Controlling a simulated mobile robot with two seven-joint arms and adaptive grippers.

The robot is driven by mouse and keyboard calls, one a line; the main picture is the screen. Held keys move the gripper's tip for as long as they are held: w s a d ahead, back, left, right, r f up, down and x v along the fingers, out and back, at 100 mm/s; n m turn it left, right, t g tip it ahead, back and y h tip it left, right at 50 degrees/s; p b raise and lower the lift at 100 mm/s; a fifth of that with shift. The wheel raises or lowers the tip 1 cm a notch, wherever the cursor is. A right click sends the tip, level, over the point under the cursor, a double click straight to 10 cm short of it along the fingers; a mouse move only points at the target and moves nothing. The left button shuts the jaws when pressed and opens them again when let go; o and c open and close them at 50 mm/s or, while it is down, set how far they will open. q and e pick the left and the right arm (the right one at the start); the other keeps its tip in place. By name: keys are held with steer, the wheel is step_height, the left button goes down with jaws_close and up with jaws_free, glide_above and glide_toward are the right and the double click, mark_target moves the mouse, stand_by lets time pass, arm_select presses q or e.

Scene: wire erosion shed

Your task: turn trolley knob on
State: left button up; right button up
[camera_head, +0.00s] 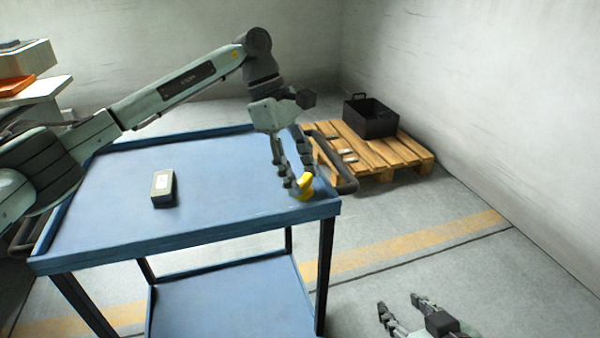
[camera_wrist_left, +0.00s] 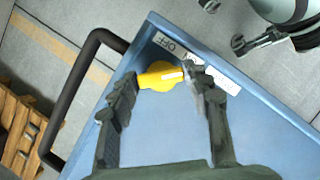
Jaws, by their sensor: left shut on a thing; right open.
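The yellow trolley knob (camera_head: 304,184) sits on the top of the blue trolley (camera_head: 225,190), near its front right corner. My left gripper (camera_head: 296,180) reaches down over that corner and is shut on the knob. In the left wrist view the knob (camera_wrist_left: 160,76) lies between the two fingertips, with a white pointer mark on it. A label reading OFF (camera_wrist_left: 170,42) is beside it near the trolley's edge; another white label is partly covered by a finger. My right gripper (camera_head: 402,312) is open and empty, low at the bottom right, apart from the trolley.
A small dark box (camera_head: 163,188) with a pale top lies on the trolley top. The trolley's dark handle (camera_head: 343,172) sticks out at the right. A wooden pallet (camera_head: 385,160) with a black crate (camera_head: 370,118) stands on the floor behind. The floor at right is clear.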

stand_by(0.4)
arm_select(q)
steer(key=o, duration=1.2)
steer(key=shift+c, duration=0.2)
steer(key=v, duration=1.2)
